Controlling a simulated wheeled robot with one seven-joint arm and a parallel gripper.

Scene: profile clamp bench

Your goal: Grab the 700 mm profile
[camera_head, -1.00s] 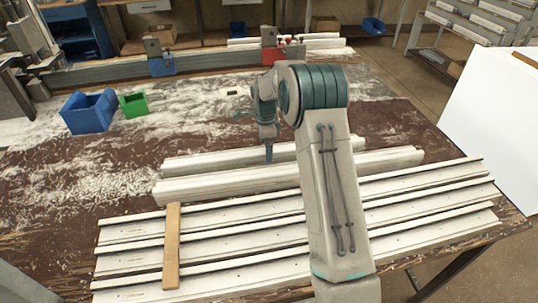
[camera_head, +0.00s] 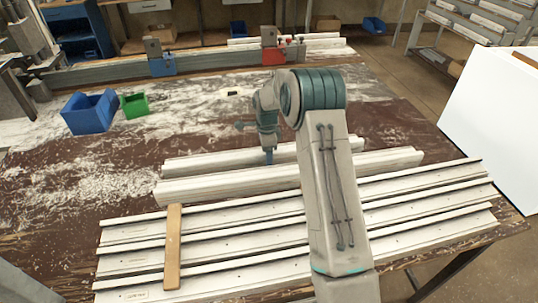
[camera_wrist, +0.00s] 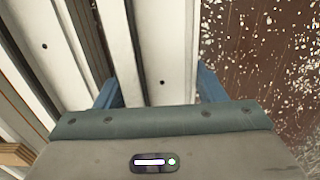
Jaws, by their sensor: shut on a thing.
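Two white profiles lie side by side on the bench, behind a row of longer ones. My gripper (camera_head: 269,157) reaches down onto this back profile. In the wrist view, the blue fingers of my gripper (camera_wrist: 158,92) stand on both sides of a white profile (camera_wrist: 162,45) with a small dark hole, and are shut on it. The front profile (camera_head: 230,184) lies close beside it. No length marking can be read, so I cannot confirm which is 700 mm.
Several long profiles (camera_head: 240,240) lie in front, with a wooden strip (camera_head: 173,245) across them. A blue bin (camera_head: 88,112) and a green bin (camera_head: 134,105) stand at the left. A rail with a blue clamp (camera_head: 162,66) and red clamp (camera_head: 272,56) runs behind.

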